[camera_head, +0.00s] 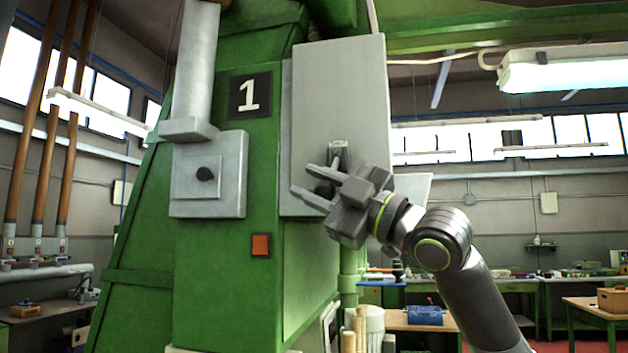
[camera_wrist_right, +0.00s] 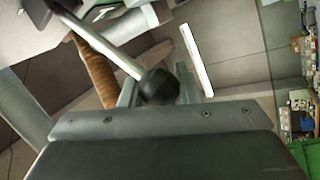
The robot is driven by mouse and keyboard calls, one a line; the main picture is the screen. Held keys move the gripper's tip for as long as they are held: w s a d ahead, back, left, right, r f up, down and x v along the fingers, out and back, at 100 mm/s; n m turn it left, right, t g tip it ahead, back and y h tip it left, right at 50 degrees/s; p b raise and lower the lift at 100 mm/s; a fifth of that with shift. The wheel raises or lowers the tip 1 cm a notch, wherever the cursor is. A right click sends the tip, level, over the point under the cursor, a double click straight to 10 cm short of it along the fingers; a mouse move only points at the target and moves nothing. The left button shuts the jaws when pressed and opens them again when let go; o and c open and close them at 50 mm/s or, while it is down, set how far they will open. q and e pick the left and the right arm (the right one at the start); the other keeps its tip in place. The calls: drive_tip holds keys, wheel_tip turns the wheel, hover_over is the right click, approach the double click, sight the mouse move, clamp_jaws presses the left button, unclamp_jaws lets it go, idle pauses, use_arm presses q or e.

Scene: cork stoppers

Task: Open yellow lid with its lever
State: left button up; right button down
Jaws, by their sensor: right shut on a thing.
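A grey lever with a round black knob (camera_head: 325,187) comes off the front of a pale grey panel (camera_head: 340,90) on the green machine. My right gripper (camera_head: 303,180) is at that panel, with its two fingers on either side of the knob. In the right wrist view the knob (camera_wrist_right: 158,86) sits between the fingers, and the lever's pale rod (camera_wrist_right: 105,45) runs up and left from it. The gripper is shut on the knob. No yellow lid shows in either view. My left gripper is not in view.
The green machine (camera_head: 225,270) carries a number 1 plate (camera_head: 250,95), a grey box with a black knob (camera_head: 207,174) and an orange square (camera_head: 260,245). Workbenches (camera_head: 590,308) stand behind at right. The space right of my right arm is open.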

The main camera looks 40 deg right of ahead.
drive_tip(key=shift+w+f, duration=0.15)
drive_tip(key=shift+f, duration=0.25)
drive_tip(key=c, duration=1.3)
unclamp_jaws()
drive_tip(key=shift+o, duration=1)
drive_tip(key=shift+w+d, duration=0.1)
drive_tip(key=shift+d, duration=0.1)
drive_tip(key=shift+s+d+f+b, duration=0.25)
drive_tip(key=shift+s+f+b, duration=0.2)
drive_tip(key=shift+b, duration=0.2)
drive_tip(key=b+v, duration=1.4)
drive_tip(key=v, duration=0.2)
drive_tip(key=shift+s+r+b, duration=0.15)
drive_tip(key=shift+r+b, duration=0.05)
drive_tip(key=shift+b, duration=0.15)
